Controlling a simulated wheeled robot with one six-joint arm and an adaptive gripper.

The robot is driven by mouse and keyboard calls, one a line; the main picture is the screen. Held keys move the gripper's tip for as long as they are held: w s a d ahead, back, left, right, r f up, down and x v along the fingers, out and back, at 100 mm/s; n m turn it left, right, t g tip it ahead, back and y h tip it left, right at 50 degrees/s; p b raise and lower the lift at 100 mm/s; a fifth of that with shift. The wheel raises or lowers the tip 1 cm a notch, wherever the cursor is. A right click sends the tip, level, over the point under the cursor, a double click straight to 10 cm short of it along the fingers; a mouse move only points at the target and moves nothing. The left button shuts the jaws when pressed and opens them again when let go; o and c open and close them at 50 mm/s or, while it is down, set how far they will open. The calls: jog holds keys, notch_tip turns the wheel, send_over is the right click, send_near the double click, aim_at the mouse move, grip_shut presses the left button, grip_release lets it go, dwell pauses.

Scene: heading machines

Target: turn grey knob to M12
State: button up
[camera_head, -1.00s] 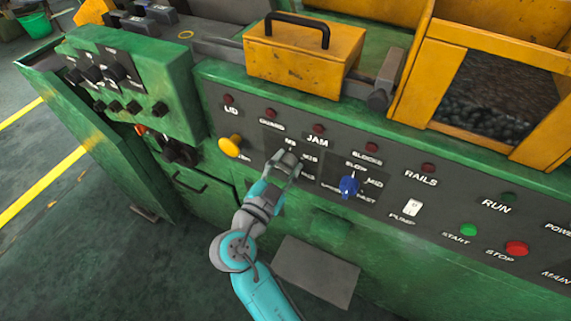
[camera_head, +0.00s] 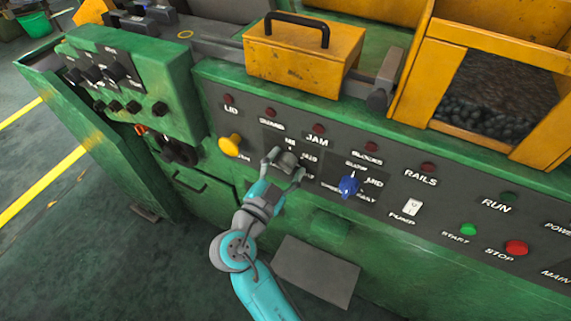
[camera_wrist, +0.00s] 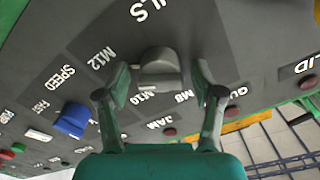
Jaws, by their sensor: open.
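The grey knob (camera_wrist: 160,68) sits on the dark panel, with the labels M12 (camera_wrist: 101,58), M10 (camera_wrist: 141,99) and M8 (camera_wrist: 184,96) around it in the wrist view. I cannot tell for certain which label it points at. My gripper (camera_wrist: 161,82) is open, with one finger on each side of the knob and visible gaps between. In the head view my gripper (camera_head: 285,168) is at the panel below the JAM label, and the knob (camera_head: 286,159) shows between its fingers.
A blue speed knob (camera_head: 348,186) is just right of my gripper, and it also shows in the wrist view (camera_wrist: 72,120). A yellow knob (camera_head: 230,145) is to the left. A white pump switch (camera_head: 412,207), green button (camera_head: 469,230) and red button (camera_head: 516,248) are farther right.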

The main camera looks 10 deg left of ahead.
jog(key=v, duration=1.2)
dwell(0.3)
jog(key=d+f+n+g+y, duration=0.2)
jog(key=d+f+n+y, duration=0.2)
jog(key=d+f+n, duration=0.5)
jog(key=s+d+f+n+g+y, duration=0.1)
jog(key=s+d+f+n+y, duration=0.1)
jog(key=s+d+f, duration=0.6)
jog(key=s+d+f+n+g+y, duration=0.1)
jog(key=s+d+y, duration=0.1)
jog(key=s+d, duration=0.7)
jog(key=s+d+r+m+t+h, duration=0.1)
jog(key=s+r, duration=0.8)
jog(key=s, duration=0.2)
jog(key=shift+s+d+r+m+t+h, duration=0.2)
jog(key=shift+s+d+m+t+h, duration=0.1)
jog(key=shift+s+m+t+h, duration=0.1)
